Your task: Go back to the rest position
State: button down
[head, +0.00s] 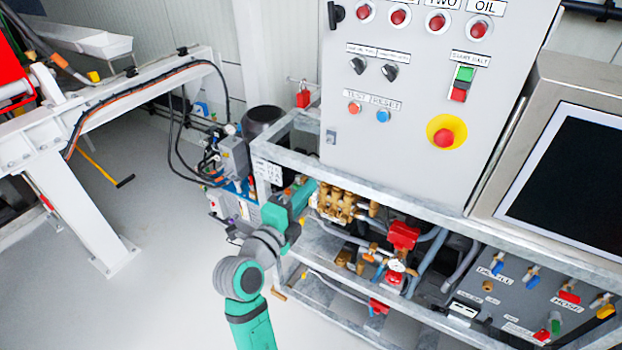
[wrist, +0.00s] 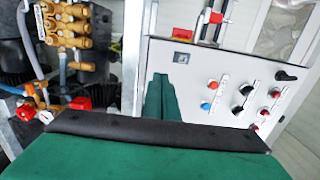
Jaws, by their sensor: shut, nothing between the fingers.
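My arm, green and grey, rises from the bottom of the head view and bends toward the pump frame. My gripper (head: 306,188) is at its far end, in front of the left end of the frame and beside the brass pump (head: 338,204). In the wrist view my gripper (wrist: 160,82) shows as green fingers close together, shut and empty. The brass pump (wrist: 72,24) shows at the top left of that view, apart from the fingers. The control panel (wrist: 215,75) lies behind and right of the fingers.
The grey control box (head: 420,150) stands above the metal frame (head: 420,222). A dark screen (head: 565,180) is at the right. Red-handled valves (head: 403,236) and hoses fill the frame. A white steel beam structure (head: 85,205) stands left, with clear floor (head: 165,250) between.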

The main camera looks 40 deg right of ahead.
jog(key=s+a+f+n+t+y, duration=0.3)
jog(key=a+f+n+t+y, duration=0.15)
jog(key=a+f+n, duration=0.65)
jog(key=s+a+f+n+t+y, duration=0.4)
jog(key=a+f+n+y, duration=0.2)
jog(key=a+f+n, duration=0.45)
jog(key=s+a+f+n+y, duration=0.2)
jog(key=s+a+n, duration=0.1)
jog(key=s+a, duration=0.25)
jog(key=s+a+f+n+y, duration=0.2)
jog(key=s+a+f+n, duration=0.15)
jog(key=s, duration=0.25)
jog(key=s+a+r+n+y, duration=0.1)
jog(key=s+a+r+n, duration=0.1)
jog(key=s, duration=0.4)
jog(key=s+a+r+n+y, duration=0.1)
jog(key=s+a+r, duration=0.1)
jog(key=s, duration=0.4)
jog(key=shift+a+n, duration=0.4)
jog(key=shift+a, duration=0.15)
jog(key=shift+r+t, duration=0.1)
jog(key=shift+t, duration=0.15)
